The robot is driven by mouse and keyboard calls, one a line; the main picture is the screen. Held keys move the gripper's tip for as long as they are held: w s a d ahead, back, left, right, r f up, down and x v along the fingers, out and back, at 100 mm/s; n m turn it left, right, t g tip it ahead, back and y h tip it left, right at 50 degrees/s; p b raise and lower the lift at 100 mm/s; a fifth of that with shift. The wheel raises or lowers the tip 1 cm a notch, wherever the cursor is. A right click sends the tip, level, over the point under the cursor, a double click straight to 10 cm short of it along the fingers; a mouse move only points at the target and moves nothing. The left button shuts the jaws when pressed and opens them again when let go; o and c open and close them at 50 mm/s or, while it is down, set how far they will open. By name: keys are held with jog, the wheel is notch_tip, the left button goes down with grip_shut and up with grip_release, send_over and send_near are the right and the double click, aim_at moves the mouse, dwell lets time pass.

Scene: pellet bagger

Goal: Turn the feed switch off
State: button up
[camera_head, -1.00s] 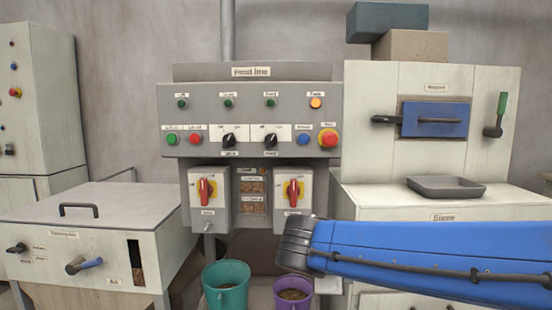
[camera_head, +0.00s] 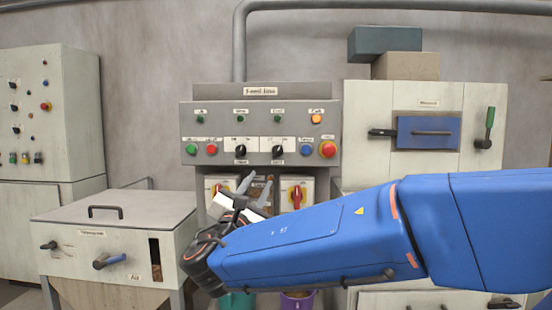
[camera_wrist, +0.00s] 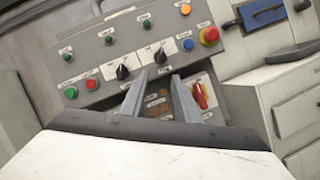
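The grey feed line panel (camera_head: 260,117) stands upright at the middle of the head view. It carries two black selector knobs. The left one (camera_head: 240,151) and the right one (camera_head: 278,152) both have small labels; the label under the right one seems to read "Feed", but is blurred. They also show in the wrist view, left (camera_wrist: 122,72) and right (camera_wrist: 160,57). My gripper (camera_head: 259,181) is open and empty, in front of and below the panel. In the wrist view its two fingers (camera_wrist: 160,76) point towards the panel, apart from each other, with the right knob just beyond their tips.
Below the panel are two red-and-yellow rotary switches; my gripper partly hides the left one (camera_head: 213,188), while the right one (camera_head: 296,197) shows. A red stop button (camera_head: 327,149) is right of the knobs. A sieve cabinet (camera_head: 485,110) stands right, a lidded bin (camera_head: 125,202) left.

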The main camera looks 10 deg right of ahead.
aim_at(276, 154)
jog(key=x, duration=1.6)
jog(key=shift+w+d+r, duration=0.1)
jog(key=shift+w+r, duration=0.05)
jog(key=shift+c, duration=0.2)
grip_shut()
